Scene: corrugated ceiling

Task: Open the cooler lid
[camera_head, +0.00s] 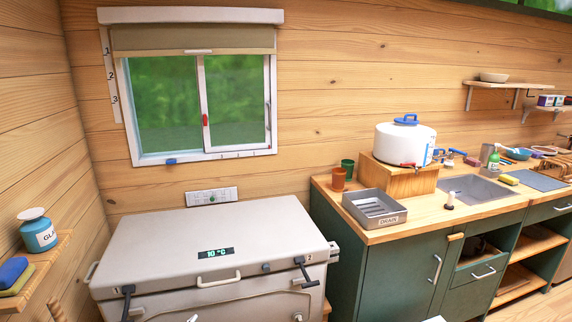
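The cooler is a large pale grey chest (160,306) at the lower left, below the window. Its lid (200,238) lies flat and shut on top. A display (216,253) reading 10 °C is on the lid's front, above a pale handle (219,279). A black latch (127,300) is at the front left and another (305,272), beside a "2", at the front right. I cannot tell whether either latch is fastened. The cooler's lower front is cut off by the picture edge. Neither gripper can be made out; small white bits at the bottom edge are unclear.
A window (200,105) and a socket strip (211,196) are on the wall behind the cooler. A wooden shelf (50,262) with a bottle (38,232) stands close at left. Right is a green counter (390,280) with a drain tray (375,209) and white water container (404,143).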

